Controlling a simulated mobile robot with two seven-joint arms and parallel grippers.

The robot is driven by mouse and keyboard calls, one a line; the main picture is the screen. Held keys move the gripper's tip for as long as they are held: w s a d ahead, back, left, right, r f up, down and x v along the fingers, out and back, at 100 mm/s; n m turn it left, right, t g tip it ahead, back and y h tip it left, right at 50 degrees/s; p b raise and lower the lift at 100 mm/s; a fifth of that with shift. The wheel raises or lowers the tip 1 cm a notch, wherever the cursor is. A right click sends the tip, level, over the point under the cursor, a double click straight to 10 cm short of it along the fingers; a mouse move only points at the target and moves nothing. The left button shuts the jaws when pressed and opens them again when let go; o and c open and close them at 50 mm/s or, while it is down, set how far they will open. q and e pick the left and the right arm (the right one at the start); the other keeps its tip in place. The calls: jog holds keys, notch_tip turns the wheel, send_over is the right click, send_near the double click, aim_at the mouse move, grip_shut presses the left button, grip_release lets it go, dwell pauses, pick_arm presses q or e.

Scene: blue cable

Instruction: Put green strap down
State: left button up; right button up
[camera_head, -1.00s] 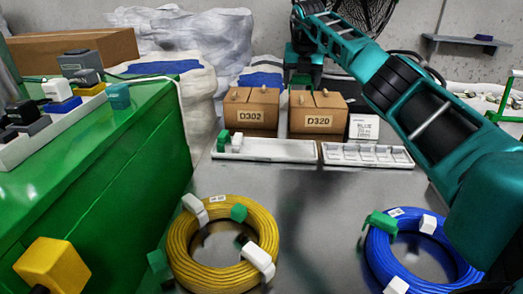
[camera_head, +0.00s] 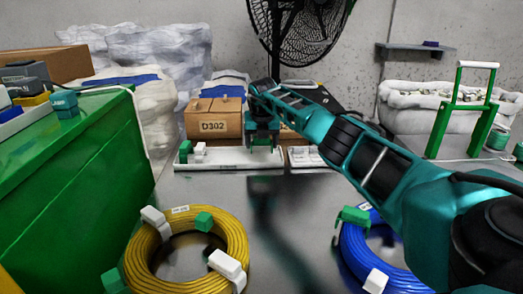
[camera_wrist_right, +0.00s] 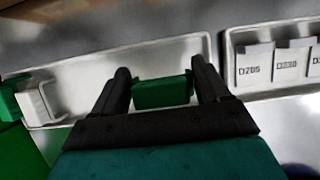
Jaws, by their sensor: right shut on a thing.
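My right gripper (camera_head: 263,143) is over the long white tray (camera_head: 225,158) at the back of the table. In the right wrist view, the gripper (camera_wrist_right: 163,85) is shut on a green strap (camera_wrist_right: 163,93), held between its two dark fingers above the tray floor (camera_wrist_right: 75,85). I cannot tell whether the strap touches the tray. Another green strap (camera_head: 185,147) and a white strap (camera_head: 200,149) are at the tray's left end. The yellow cable coil (camera_head: 138,262) and the blue cable coil (camera_head: 352,252) lie in front with green and white straps around them.
A box marked D302 (camera_head: 213,122) stands behind the tray. A compartmented tray with labelled cards (camera_wrist_right: 285,68) is to its right. A green cabinet (camera_head: 75,165) borders the table on the left. The table middle (camera_head: 285,215) is clear.

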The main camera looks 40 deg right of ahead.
notch_tip(320, 180, down, 2)
jog(key=shift+f, duration=0.2)
jog(key=shift+r, duration=0.1)
jog(key=shift+f, duration=0.2)
jog(key=o, duration=1.3)
jog(key=shift+r, duration=0.1)
